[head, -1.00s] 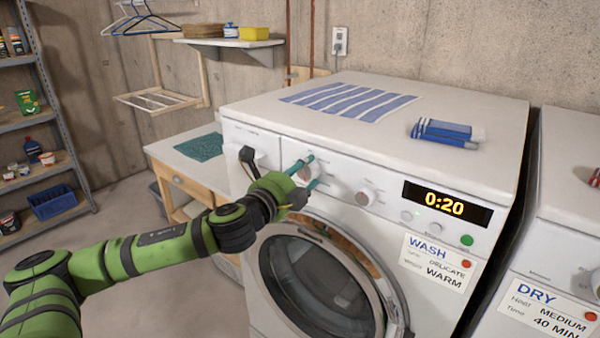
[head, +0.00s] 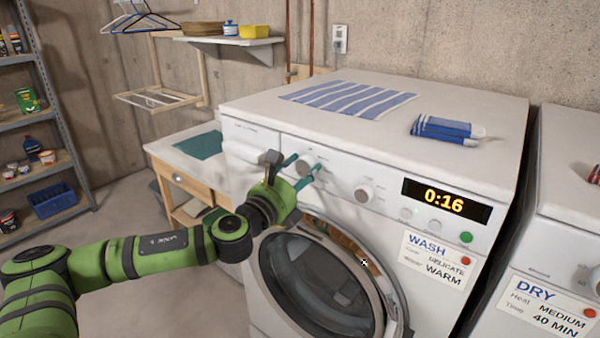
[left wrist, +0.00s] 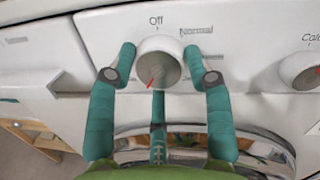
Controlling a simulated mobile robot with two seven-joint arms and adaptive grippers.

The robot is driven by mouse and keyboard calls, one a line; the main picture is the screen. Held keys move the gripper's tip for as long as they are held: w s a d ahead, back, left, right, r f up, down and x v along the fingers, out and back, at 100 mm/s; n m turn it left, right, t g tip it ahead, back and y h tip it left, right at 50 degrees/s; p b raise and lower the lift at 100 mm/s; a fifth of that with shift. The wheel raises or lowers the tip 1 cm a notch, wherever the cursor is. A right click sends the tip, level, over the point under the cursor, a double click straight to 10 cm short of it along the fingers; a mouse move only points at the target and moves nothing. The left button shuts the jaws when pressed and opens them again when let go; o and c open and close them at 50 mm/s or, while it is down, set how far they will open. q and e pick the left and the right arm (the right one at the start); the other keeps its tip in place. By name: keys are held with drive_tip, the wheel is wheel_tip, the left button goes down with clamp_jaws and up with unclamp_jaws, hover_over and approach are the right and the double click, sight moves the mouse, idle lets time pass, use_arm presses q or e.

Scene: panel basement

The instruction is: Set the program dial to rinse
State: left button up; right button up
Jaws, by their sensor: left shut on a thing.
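The program dial (head: 306,166) is a white round knob at the left of the washer's front panel. In the left wrist view the dial (left wrist: 160,69) has a grey face with a red mark pointing down and slightly left. "Off" is printed above it and "Normal" to its upper right; I cannot make out a rinse label. My left gripper (head: 303,167) has its teal fingers on either side of the dial, shut on it. The fingers also show in the left wrist view (left wrist: 163,75). My right gripper is not in view.
A second knob (head: 364,193) and a display (head: 446,200) reading 0:16 are right of the dial. The round washer door (head: 392,290) is below. A wash card (head: 437,262) reads delicate, warm. A dryer (head: 560,200) stands at the right.

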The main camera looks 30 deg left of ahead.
use_arm(q)
drive_tip(key=shift+f+m, duration=0.15)
drive_tip(key=shift+m, duration=0.75)
drive_tip(key=shift+f, duration=0.1)
drive_tip(key=o, duration=1.1)
drive_tip(key=shift+w, duration=0.1)
drive_tip(key=shift+o, duration=0.2)
drive_tip(key=s+f, duration=0.1)
drive_tip(key=s, duration=1.1)
drive_tip(key=shift+d, duration=0.2)
drive_tip(key=shift+f, duration=0.1)
